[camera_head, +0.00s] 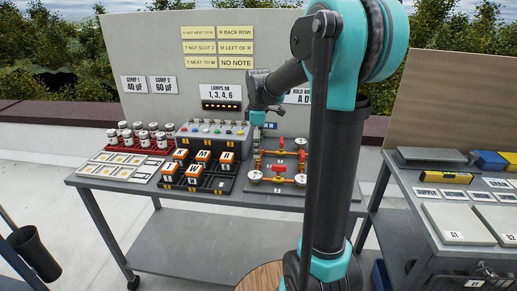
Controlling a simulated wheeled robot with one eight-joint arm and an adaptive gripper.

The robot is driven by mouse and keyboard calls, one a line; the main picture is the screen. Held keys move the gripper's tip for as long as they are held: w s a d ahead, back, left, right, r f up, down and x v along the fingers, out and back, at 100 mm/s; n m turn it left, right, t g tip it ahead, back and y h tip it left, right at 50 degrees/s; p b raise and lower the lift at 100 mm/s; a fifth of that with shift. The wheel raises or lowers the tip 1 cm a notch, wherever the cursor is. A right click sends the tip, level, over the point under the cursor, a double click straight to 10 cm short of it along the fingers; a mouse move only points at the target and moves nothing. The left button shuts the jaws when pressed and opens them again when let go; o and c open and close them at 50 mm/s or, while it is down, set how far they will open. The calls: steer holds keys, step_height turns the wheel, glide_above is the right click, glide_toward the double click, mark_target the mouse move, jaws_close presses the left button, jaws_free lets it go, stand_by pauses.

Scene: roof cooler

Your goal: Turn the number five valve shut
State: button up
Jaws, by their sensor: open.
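A valve board (268,189) with orange-brown pipes, round white gauges and several red valve handles lies at the right of the grey table. One red handle (278,168) shows near the board's front middle, and another red handle (281,144) stands farther back. The number labels are too small to read, so I cannot tell which valve is number five. My gripper (257,137) points down over the back left part of the board, apart from the front handle. It is small in view but open, with nothing seen in it. Its fingertips are hard to make out.
A block of black-and-orange lettered modules (198,165) sits left of the board. A control box (215,135) with coloured knobs stands behind it. White cards (120,165) and a red rack of jars (145,142) lie farther left. A second table (440,200) stands at right.

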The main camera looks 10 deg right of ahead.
steer(key=shift+f, duration=0.45)
steer(key=shift+c, duration=0.3)
steer(key=c, duration=1.1)
